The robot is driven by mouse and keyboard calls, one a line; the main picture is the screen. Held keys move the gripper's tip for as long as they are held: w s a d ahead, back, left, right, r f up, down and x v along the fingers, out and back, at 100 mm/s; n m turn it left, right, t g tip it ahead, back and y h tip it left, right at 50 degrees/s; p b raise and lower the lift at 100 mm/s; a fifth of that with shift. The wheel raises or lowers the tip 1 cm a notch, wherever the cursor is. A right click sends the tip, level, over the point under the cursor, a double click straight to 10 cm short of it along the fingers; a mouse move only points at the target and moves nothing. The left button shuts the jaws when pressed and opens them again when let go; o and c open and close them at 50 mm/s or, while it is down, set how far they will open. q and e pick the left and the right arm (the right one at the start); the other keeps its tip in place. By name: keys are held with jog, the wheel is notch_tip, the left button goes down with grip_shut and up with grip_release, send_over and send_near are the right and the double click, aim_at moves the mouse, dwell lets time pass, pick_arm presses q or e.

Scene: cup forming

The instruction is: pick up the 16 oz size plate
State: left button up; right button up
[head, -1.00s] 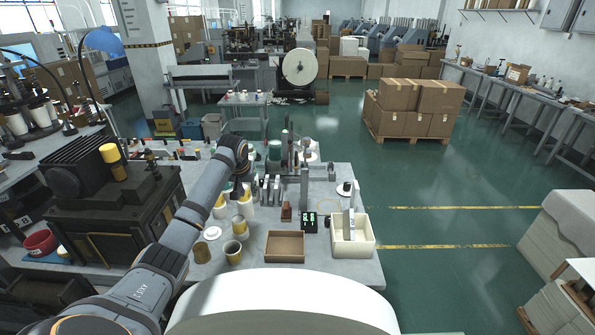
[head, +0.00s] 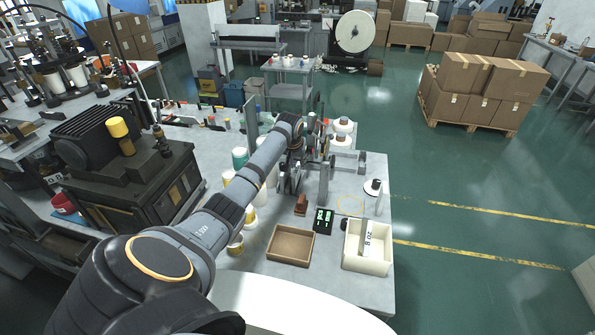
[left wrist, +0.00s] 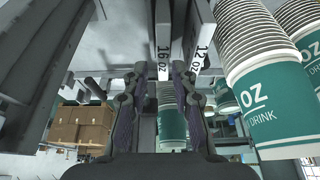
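The 16 oz plate (left wrist: 163,45) is a light slab with black "16 OZ" lettering, seen end-on in the left wrist view. Beside it on the right is a similar 12 oz plate (left wrist: 201,50). My left gripper (left wrist: 157,75) is open, its two dark fingers apart, with the end of the 16 oz plate ahead between the fingertips. I cannot tell whether they touch it. In the head view my left arm reaches over the table to the plates, and its wrist partly hides them. My right gripper is not in view.
Stacked green-and-white cups (left wrist: 262,90) stand close on the right in the wrist view. On the table (head: 350,290) are a brown tray (head: 291,246), a small green display (head: 323,220) and a white bin (head: 366,262) holding an 8 oz plate (head: 373,238).

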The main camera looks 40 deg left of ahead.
aim_at(296, 170)
pick_arm(q)
jog(key=shift+f+p, duration=0.2)
jog(key=shift+p, duration=0.2)
jog(key=p+x, duration=0.1)
jog(key=x, duration=0.2)
jog(key=shift+s+a+f, duration=0.1)
jog(key=shift+a+f, duration=0.1)
jog(key=shift+f, duration=0.5)
jog(key=shift+w+f, duration=0.15)
jog(key=shift+w, duration=0.05)
jog(key=shift+s, duration=0.1)
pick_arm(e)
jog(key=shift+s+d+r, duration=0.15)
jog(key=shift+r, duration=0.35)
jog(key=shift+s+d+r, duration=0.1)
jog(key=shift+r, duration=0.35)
pick_arm(q)
jog(key=shift+f, duration=0.2)
jog(key=shift+c, duration=0.3)
grip_shut()
